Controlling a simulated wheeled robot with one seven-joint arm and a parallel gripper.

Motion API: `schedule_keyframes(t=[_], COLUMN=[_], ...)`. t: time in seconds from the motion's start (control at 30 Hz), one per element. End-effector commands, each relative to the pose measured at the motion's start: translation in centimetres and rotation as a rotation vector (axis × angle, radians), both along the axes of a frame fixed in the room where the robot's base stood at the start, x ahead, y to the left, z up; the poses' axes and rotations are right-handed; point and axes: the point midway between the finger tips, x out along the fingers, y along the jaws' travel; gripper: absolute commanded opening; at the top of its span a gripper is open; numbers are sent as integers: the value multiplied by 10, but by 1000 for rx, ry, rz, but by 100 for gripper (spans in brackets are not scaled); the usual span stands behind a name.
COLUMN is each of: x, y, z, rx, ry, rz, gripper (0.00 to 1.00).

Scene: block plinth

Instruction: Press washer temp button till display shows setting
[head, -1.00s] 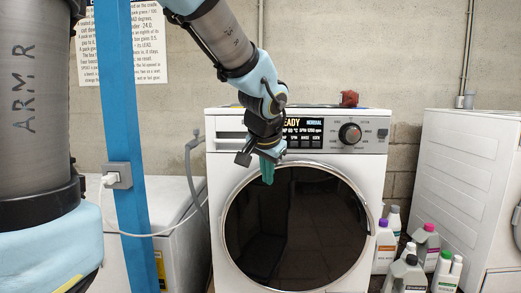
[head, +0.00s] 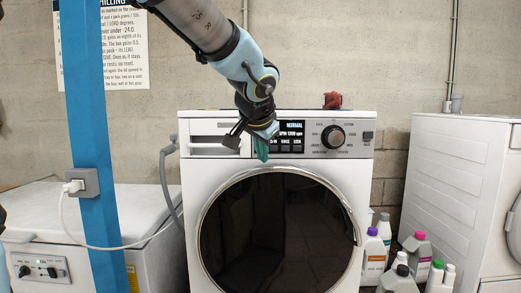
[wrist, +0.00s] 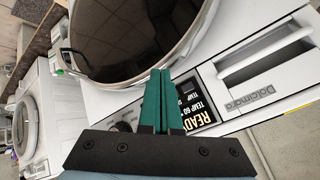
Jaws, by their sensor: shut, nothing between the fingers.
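The white washer (head: 190,200) stands in the middle of the head view, its large dark round door shut. Its black display (head: 291,130) shows NORMAL and a spin line reading 1200; my gripper hides its left part. In the wrist view the display (wrist: 197,115) reads READY and a TEMP line with 60. A row of small dark buttons (head: 291,146) lies under the display. A TEMP label shows beside the fingers in the wrist view. My gripper (head: 262,157), with teal fingers, is shut and empty in front of the left buttons. I cannot tell whether it touches the panel.
The round dial (head: 333,137) is right of the display and the detergent drawer (head: 214,140) is left. A blue post with a socket (head: 86,183) and cable stands at left. Several bottles (head: 375,250) stand right of the washer. A red object (head: 333,100) sits on top.

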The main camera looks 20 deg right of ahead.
Motion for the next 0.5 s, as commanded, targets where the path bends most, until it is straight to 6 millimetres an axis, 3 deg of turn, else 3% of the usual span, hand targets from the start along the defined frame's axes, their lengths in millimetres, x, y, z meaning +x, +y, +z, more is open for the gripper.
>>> schedule_keyframes(t=[0.5], x=[57], y=[-23], z=[6], rx=[4], ry=[0], rz=[7], gripper=[0])
